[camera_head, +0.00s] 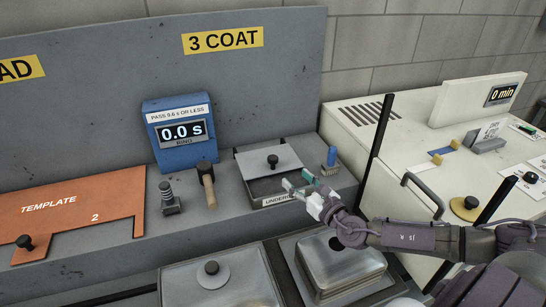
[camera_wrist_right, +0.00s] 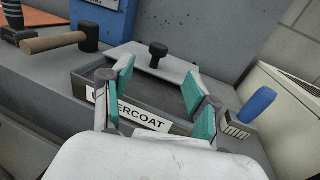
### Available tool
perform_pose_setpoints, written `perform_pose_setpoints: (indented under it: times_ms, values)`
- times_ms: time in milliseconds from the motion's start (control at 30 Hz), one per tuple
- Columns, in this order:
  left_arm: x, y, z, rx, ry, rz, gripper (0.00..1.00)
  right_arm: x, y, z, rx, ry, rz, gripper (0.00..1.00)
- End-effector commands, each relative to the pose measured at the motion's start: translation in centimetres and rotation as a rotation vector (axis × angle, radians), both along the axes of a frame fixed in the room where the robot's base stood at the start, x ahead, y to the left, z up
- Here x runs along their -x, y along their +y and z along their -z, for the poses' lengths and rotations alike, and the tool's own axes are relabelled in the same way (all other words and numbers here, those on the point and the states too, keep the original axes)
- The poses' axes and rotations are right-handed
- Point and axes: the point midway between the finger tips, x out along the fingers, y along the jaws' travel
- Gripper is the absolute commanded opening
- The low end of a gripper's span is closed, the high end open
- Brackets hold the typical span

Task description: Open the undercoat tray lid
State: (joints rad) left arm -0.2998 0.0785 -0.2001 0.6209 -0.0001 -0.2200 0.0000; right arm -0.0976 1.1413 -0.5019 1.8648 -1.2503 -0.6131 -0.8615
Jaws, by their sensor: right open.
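The undercoat tray (camera_head: 256,194) is a dark grey box on the bench with a white label on its front. Its grey lid (camera_head: 253,160) has a black knob (camera_head: 273,160) and covers the rear part; the dark interior shows in front. I cannot tell whether the lid is tilted or slid back. My right gripper (camera_head: 299,185) is at the tray's front right corner, open and empty. In the right wrist view its teal pads (camera_wrist_right: 160,84) are spread over the tray's front, with the lid (camera_wrist_right: 148,62) and knob (camera_wrist_right: 158,52) beyond, untouched. My left gripper is out of view.
A mallet (camera_head: 207,183) and a dark knobbed tool (camera_head: 169,198) stand left of the tray. A blue-handled brush (camera_head: 331,158) stands to its right. A blue timer box (camera_head: 181,132) is behind left. Metal lids (camera_head: 340,265) lie in front; a black post (camera_head: 378,145) rises at right.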

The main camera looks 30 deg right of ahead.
Motion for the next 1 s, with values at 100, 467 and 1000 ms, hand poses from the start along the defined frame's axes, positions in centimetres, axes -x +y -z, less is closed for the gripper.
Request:
perform_pose_setpoints:
  times_ms: [100, 467, 1000]
  values:
    - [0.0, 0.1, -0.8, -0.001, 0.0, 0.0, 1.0, -2.2, 0.1, -0.5, -0.006, -0.007, 0.003, 0.59]
    - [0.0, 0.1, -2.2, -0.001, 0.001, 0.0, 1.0, -9.4, 0.4, -0.4, -0.006, -0.004, 0.001, 0.59]
    - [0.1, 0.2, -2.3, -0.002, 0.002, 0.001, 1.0, -12.2, 0.4, -0.1, -0.006, 0.0, -0.001, 0.59]
